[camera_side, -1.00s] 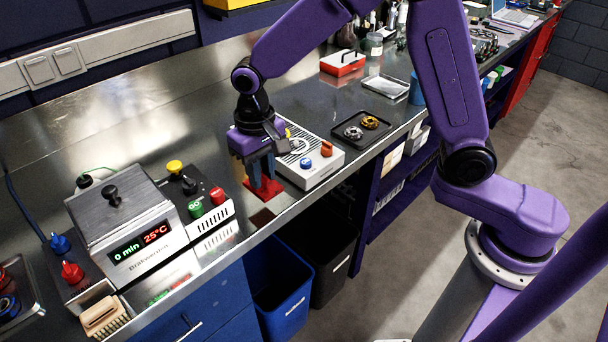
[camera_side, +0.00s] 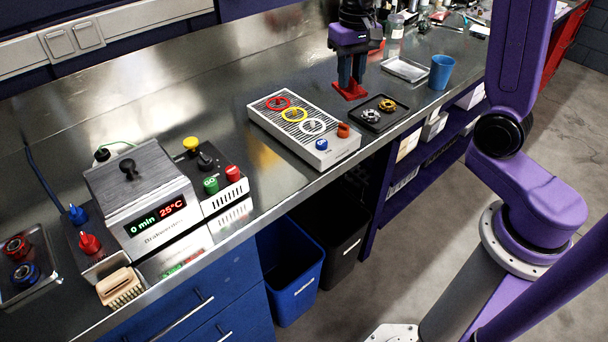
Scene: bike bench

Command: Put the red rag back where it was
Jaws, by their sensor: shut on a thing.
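The red rag (camera_side: 350,92) is a small red piece just behind the black tray, in the upper middle of the side view. My gripper (camera_side: 351,80) points down and is shut on the rag. The rag is at or just above the steel bench top; I cannot tell whether it touches. The gripper's fingers hide part of the rag.
A black tray (camera_side: 366,122) with two gear-like parts stands just in front of the rag. A white panel with colored rings (camera_side: 268,121) is to the left. A metal tray (camera_side: 403,76) and a blue cup (camera_side: 441,71) are to the right. Bare steel lies left of my gripper.

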